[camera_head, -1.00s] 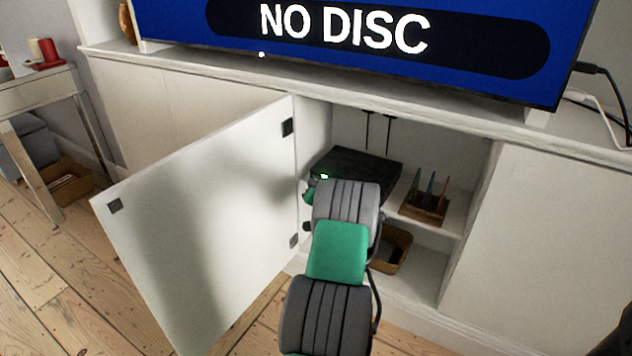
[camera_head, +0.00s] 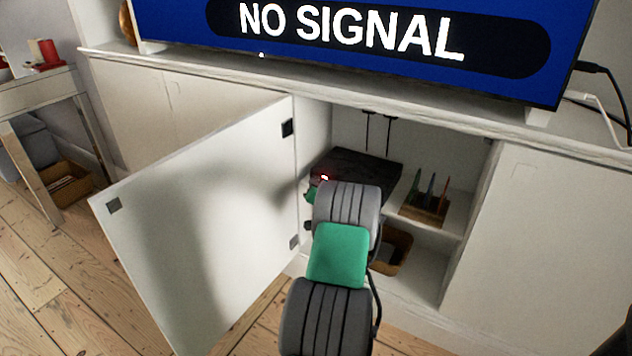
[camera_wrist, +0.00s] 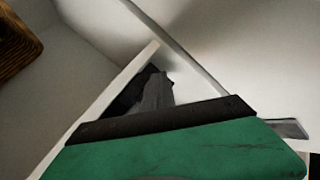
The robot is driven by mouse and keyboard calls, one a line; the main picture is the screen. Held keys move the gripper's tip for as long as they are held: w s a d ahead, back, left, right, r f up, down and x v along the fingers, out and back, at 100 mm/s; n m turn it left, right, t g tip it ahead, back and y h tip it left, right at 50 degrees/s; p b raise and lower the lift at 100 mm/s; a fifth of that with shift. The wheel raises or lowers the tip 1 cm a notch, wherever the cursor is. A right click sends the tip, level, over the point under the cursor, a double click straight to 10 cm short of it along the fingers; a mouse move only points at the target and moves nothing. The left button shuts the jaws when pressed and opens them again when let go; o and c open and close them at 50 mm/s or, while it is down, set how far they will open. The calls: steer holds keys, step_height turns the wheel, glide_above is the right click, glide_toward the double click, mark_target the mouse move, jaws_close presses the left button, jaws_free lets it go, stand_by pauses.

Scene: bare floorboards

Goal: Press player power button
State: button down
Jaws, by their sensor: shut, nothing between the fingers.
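The player (camera_head: 362,166) is a flat black box on the upper shelf of the open cabinet. A small light on its front left glows red in the head view. My arm reaches into the cabinet and covers much of the player's front. I cannot make out its power button. My gripper (camera_wrist: 155,92) shows as narrow grey fingers, shut and empty, beyond the green wrist body in the wrist view. In the head view the fingers are hidden behind my arm, close to the player's front; whether they touch it I cannot tell. The TV screen (camera_head: 380,70) reads "NO SIGNAL".
The white cabinet door (camera_head: 205,225) stands open left of my arm. A wooden holder (camera_head: 424,213) with upright coloured items stands right of the player. A wicker basket (camera_head: 397,250) sits on the lower shelf. Bare floorboards lie at the lower left.

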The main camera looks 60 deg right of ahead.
steer(key=shift+s+a, duration=0.1)
steer(key=shift+a, duration=0.75)
steer(key=shift+s+a+p, duration=0.2)
steer(key=shift+a+p, duration=0.35)
steer(key=shift+a, duration=1.95)
stand_by(0.7)
